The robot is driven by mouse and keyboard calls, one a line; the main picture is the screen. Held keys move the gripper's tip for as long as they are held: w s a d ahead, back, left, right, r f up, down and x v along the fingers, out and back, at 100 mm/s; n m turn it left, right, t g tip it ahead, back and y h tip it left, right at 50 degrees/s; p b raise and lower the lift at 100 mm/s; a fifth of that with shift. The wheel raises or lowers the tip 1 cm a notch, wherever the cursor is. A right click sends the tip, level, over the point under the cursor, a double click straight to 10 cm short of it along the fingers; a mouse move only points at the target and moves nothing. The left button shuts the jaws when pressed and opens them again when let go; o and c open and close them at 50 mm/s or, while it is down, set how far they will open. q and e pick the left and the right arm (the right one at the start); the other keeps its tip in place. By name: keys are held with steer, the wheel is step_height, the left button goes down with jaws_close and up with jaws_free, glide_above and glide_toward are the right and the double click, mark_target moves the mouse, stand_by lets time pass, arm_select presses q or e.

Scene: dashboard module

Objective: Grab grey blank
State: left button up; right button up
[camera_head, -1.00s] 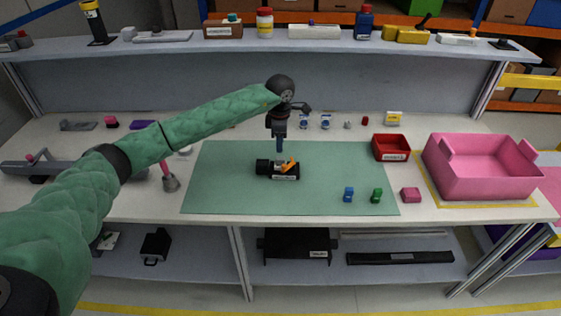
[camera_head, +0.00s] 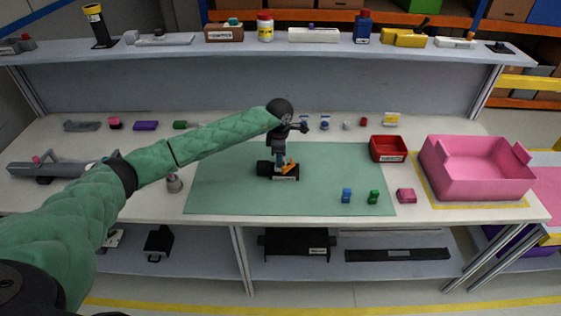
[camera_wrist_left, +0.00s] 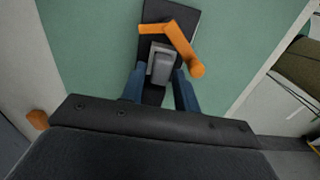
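The grey blank (camera_wrist_left: 161,66) sits in a black fixture (camera_wrist_left: 157,12) with an orange clamp lever (camera_wrist_left: 172,32), seen in the left wrist view. In the head view the fixture (camera_head: 264,168) stands on the green mat (camera_head: 225,178), with the orange lever (camera_head: 290,168) showing; the blank is hard to make out there. My left gripper (camera_head: 279,162) is low over the fixture, pointing down. In the left wrist view its two blue fingers (camera_wrist_left: 159,88) are apart, one on each side of the blank's near end. Contact with the blank cannot be told. My right gripper is not in view.
A blue block (camera_head: 347,196), a green block (camera_head: 373,197) and a pink block (camera_head: 406,196) lie at the front right. A red bin (camera_head: 388,149) and a large pink bin (camera_head: 478,185) stand at the right. A shelf (camera_head: 290,47) runs above the back.

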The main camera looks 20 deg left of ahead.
arm_select(q)
steer(key=shift+f, duration=0.1)
jaws_close()
stand_by(0.3)
